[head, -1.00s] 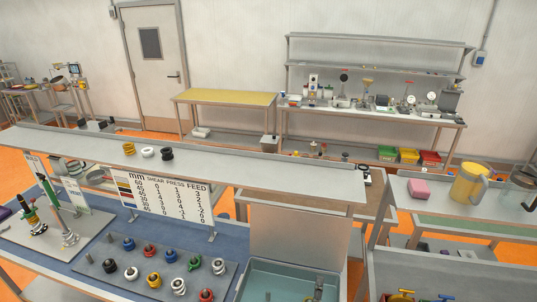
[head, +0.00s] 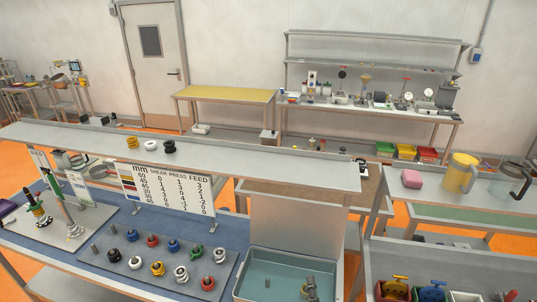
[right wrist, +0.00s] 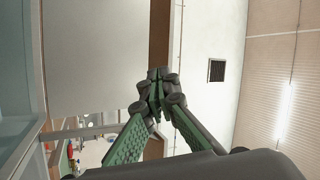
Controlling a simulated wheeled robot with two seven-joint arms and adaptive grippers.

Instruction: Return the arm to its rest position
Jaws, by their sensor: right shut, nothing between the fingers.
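My right gripper (right wrist: 160,78) shows in the right wrist view with its dark fingertips together and its green-lined fingers converging. Nothing is between the fingertips, and they touch no object there. Behind it are a broad pale panel, a brown strip and the room's wall. I cannot make out my right gripper with certainty in the head view. My left gripper is not in view.
A blue-topped bench (head: 95,248) carries a plate (head: 155,262) with several coloured knobs, beside a teal tray (head: 245,268). A raised shelf (head: 215,163) holds three rings.

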